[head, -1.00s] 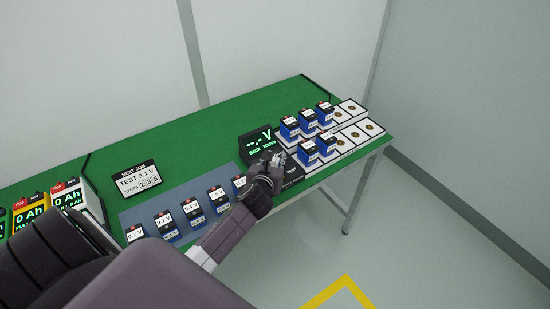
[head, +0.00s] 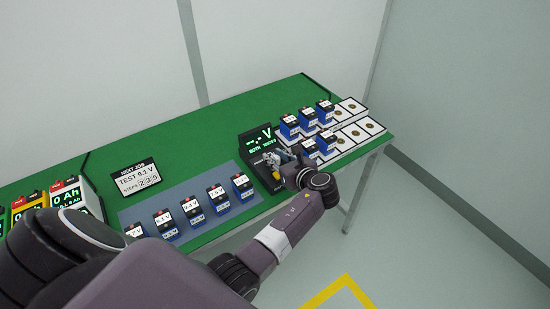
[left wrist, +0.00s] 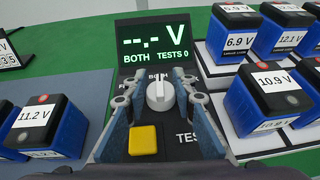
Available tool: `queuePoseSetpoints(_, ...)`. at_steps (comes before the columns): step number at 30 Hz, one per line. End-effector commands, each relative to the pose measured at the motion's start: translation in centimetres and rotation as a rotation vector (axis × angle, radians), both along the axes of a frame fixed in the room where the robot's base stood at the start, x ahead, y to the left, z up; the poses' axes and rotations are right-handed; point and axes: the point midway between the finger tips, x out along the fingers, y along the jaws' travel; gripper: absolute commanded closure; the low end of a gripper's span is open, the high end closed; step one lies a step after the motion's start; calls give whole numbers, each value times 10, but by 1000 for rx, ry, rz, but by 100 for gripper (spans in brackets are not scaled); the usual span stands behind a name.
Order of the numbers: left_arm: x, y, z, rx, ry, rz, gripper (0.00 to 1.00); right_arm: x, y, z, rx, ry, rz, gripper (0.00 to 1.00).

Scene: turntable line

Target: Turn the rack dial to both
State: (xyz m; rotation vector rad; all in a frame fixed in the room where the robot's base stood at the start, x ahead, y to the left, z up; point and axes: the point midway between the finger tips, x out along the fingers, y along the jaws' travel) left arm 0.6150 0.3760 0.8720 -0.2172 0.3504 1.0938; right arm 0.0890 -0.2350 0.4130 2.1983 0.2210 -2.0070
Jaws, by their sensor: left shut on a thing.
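The rack dial (left wrist: 160,94) is a white knob on the black tester panel, below the display (left wrist: 155,42). The display reads "--.- V", "BOTH" and "TESTS 0". My left gripper (head: 276,162) is at the panel, and in the left wrist view its fingers are on either side of the dial, shut on it. The dial's pointer is turned up, toward a label partly hidden behind it. A yellow button (left wrist: 144,140) sits below the dial, by the partly covered word "TEST". In the head view the fingers mostly hide the dial. My right gripper is not in view.
Blue batteries (left wrist: 268,95) stand on the white rack pads right of the tester; several pads (head: 351,105) are empty. More labelled batteries (head: 191,207) line a blue-grey mat at left. A job sign (head: 137,179) reads "TEST 9.1 V". Green table is clear behind.

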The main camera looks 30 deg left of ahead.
Motion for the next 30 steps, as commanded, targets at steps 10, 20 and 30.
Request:
queuePoseSetpoints(10,0,0,0,0,0,68,100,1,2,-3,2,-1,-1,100)
queuePoseSetpoints(20,0,0,0,-1,0,70,100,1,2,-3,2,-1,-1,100)
queuePoseSetpoints(30,0,0,0,-1,1,70,58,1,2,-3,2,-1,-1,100)
